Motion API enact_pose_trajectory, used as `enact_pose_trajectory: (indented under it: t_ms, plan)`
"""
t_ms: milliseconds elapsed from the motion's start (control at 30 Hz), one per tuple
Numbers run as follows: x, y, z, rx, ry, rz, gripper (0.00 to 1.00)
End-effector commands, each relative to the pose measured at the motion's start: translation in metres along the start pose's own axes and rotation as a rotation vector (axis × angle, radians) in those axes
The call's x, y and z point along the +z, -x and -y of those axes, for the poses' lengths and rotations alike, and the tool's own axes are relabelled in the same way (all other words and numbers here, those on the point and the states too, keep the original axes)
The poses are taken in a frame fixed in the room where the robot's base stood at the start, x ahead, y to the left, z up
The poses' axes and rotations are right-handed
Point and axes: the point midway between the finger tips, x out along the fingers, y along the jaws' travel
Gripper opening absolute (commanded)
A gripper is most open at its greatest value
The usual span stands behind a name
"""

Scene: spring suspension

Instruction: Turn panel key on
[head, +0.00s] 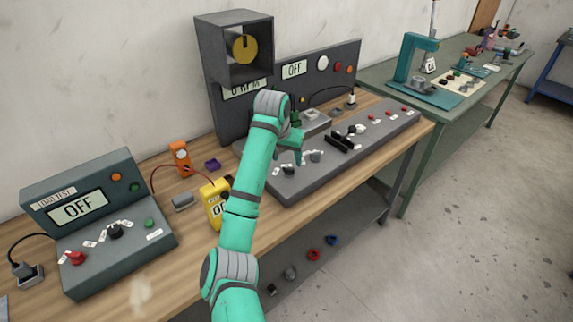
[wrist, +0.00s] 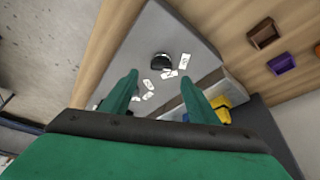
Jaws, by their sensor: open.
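The grey sloped control panel (head: 300,188) lies on the wooden bench, with a dark knob (head: 289,170) and a grey knob (head: 316,156) among small white labels near its left end. My gripper (head: 297,150) hangs over this left part of the panel. In the wrist view my gripper (wrist: 160,77) has its two teal fingers apart with nothing between them. A black knob (wrist: 161,61) with white labels around it shows just beyond the fingertips. I cannot tell which knob is the panel key. My arm hides part of the panel.
An upright board with an OFF display (head: 294,69) stands behind the panel. A yellow meter (head: 214,203) is close to my arm. A load test box (head: 95,220) stands at the left. A purple tray (wrist: 281,63) and a brown tray (wrist: 263,33) show in the wrist view.

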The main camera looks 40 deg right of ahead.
Motion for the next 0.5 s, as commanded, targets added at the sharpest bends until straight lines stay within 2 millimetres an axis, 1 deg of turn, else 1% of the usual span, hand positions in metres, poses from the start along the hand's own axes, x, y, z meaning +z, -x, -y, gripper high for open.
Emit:
enact_pose_trajectory:
  t_ms: [33,200,333,500]
  plan:
    - [0.001,-0.01,0.001,0.0,0.002,0.003,0.55]
    - [0.002,-0.036,0.003,-0.002,0.004,0.002,0.55]
    - [0.002,-0.05,0.004,-0.002,0.005,0.001,0.55]
    - [0.002,-0.058,0.004,-0.003,0.005,-0.001,0.55]
